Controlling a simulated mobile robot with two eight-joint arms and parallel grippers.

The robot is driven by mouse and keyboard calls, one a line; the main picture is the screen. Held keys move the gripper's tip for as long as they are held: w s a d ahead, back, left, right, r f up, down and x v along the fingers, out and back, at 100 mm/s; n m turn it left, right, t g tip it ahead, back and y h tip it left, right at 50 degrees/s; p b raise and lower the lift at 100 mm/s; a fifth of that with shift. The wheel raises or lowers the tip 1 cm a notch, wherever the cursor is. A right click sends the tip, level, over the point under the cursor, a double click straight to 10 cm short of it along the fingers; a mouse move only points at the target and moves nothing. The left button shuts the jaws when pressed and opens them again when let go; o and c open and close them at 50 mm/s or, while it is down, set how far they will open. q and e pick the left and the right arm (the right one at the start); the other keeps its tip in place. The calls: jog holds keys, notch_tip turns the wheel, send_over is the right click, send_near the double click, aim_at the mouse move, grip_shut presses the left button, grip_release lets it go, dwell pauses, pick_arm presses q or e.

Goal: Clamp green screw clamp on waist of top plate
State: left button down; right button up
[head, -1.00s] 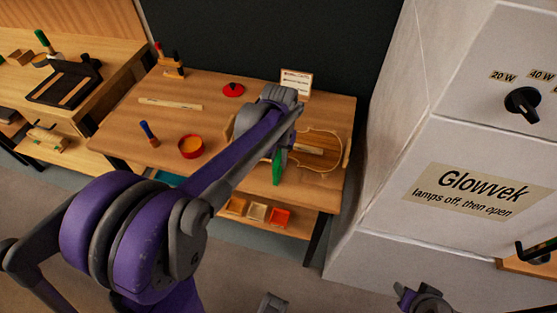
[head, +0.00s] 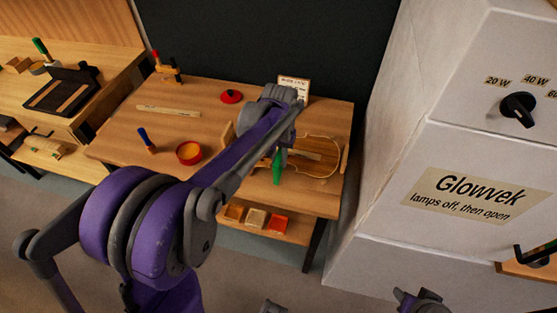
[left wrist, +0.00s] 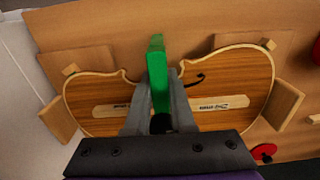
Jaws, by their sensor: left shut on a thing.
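The violin top plate (head: 318,165) lies flat on the bench, partly hidden by my left arm in the head view. It also shows in the left wrist view (left wrist: 235,80), with dark f-holes and a pale labelled strip. My left gripper (left wrist: 160,92) is shut on the green screw clamp (left wrist: 157,65), which also shows in the head view (head: 278,168). The clamp is at the plate's near waist edge, between the corners. I cannot tell whether its jaws touch the plate. A grey and purple part of mine is at the lower right; no right fingertips are clear.
Wooden blocks (left wrist: 286,102) stand around the plate. Small bins (head: 255,218) sit below. A tall white cabinet (head: 450,130) bounds the right.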

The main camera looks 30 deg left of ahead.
pick_arm(q)
jog(key=shift+w+a, duration=0.15)
jog(key=shift+w, duration=0.45)
jog(key=shift+w+a, duration=0.15)
jog(key=shift+w, duration=0.45)
jog(key=c, duration=0.7)
grip_release()
notch_tip(320, 180, up, 11)
jog(key=shift+f+p, duration=0.1)
jog(key=shift+p, duration=0.4)
jog(key=shift+s+d, duration=0.1)
jog(key=shift+s, duration=0.05)
jog(key=s+d+f+m+t+p, duration=0.1)
jog(key=s+d+f, duration=0.1)
jog(key=s, duration=0.5)
jog(key=s+d+f+t+p, duration=0.1)
jog(key=s+d+f+t, duration=0.1)
jog(key=s, duration=0.4)
jog(key=s+d+f+m+t+p, duration=0.1)
jog(key=s+d+f+t, duration=0.1)
jog(key=s+d, duration=0.2)
jog(key=shift+s+m, duration=0.3)
jog(key=shift+s, duration=1.55)
